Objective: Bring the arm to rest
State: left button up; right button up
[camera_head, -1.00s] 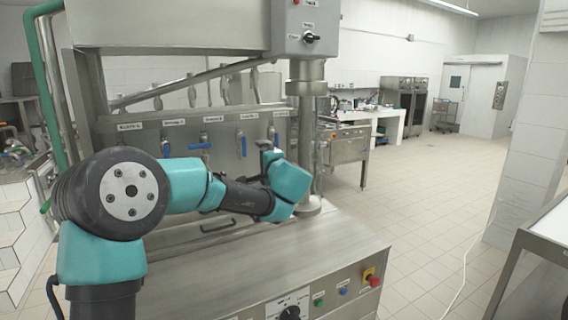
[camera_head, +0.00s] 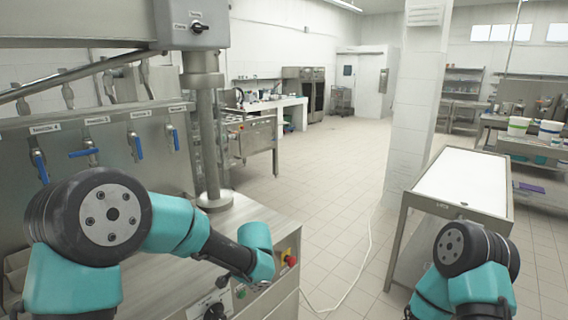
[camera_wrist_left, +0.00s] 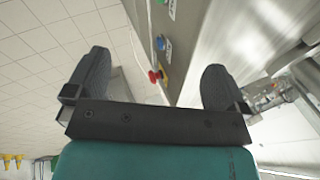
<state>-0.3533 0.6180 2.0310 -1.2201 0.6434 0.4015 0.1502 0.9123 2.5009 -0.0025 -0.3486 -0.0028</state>
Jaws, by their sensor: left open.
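My left arm comes in from the left in the head view, bent low in front of the steel filling machine (camera_head: 245,211). Its far end is over the right part of the machine's top, close to the front control panel. In the left wrist view my left gripper (camera_wrist_left: 156,62) is open, its two dark fingers wide apart with nothing between them. Its fingers cannot be made out in the head view. My right arm shows only its upper part at the lower right of the head view; its gripper is out of view.
A red emergency button (camera_head: 291,260) is on the panel and also shows in the left wrist view (camera_wrist_left: 154,76). Blue-handled valves (camera_head: 84,152) line the machine's back. A white-topped steel table (camera_head: 466,181) stands at right, with open tiled floor (camera_head: 330,215) between.

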pick_arm(q)
jog(key=s+f+n+g+h, duration=0.35)
jog(key=s+f, duration=0.75)
jog(key=f, duration=0.4)
jog(key=s+a+f+n+h, duration=0.1)
jog(key=s+a+f+n, duration=0.3)
jog(key=s+a+f, duration=0.2)
jog(key=s+a+f+n+h, duration=0.1)
jog(key=s+a+f+n, duration=0.4)
jog(key=s+f, duration=0.3)
jog(key=s+a, duration=0.1)
jog(key=s, duration=0.2)
jog(key=shift+a, duration=0.25)
